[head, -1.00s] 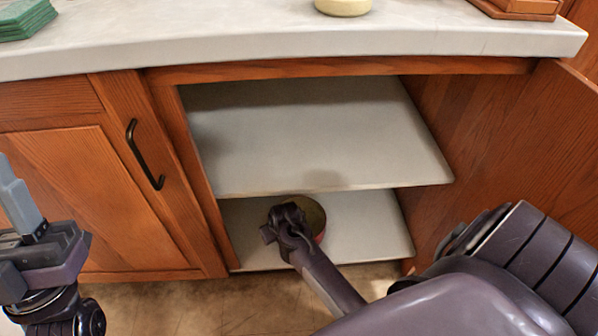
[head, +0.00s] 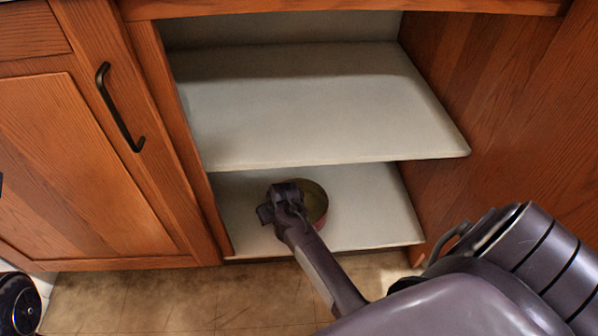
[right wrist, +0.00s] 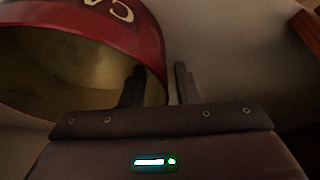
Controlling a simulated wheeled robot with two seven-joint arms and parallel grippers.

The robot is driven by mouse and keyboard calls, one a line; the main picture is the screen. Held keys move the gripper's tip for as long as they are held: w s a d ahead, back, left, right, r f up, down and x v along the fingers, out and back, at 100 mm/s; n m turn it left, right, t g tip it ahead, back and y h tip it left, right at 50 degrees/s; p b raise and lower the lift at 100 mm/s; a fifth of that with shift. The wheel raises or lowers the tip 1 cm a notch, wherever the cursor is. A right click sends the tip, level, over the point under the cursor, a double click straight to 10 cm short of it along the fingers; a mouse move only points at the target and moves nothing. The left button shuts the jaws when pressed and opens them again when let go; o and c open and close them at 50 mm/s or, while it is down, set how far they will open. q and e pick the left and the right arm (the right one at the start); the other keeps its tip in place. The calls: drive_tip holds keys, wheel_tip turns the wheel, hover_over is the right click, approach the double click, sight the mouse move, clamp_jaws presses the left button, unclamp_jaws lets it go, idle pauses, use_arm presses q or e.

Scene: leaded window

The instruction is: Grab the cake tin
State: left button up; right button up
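The cake tin (head: 318,205) sits on the lower shelf of the open cabinet, partly hidden behind my right wrist in the head view. In the right wrist view the tin (right wrist: 100,25) is red with pale lettering and a dull, hollow-looking inside. My right gripper (right wrist: 158,72) is at the tin's edge. One finger is in front of the tin's inside and the other is just outside its red wall. A gap shows between the fingers, so it looks open around the wall. In the head view its fingers are hidden. My left gripper is out of view.
The upper shelf (head: 310,110) is empty and hangs over the tin. The lower shelf (head: 375,215) is clear to the tin's right. Wooden cabinet walls stand on both sides, with a closed door (head: 75,170) at left.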

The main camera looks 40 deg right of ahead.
drive_tip(key=shift+w+f, duration=0.1)
drive_tip(key=shift+f, duration=0.15)
clamp_jaws()
drive_tip(key=shift+r, duration=0.2)
idle(0.3)
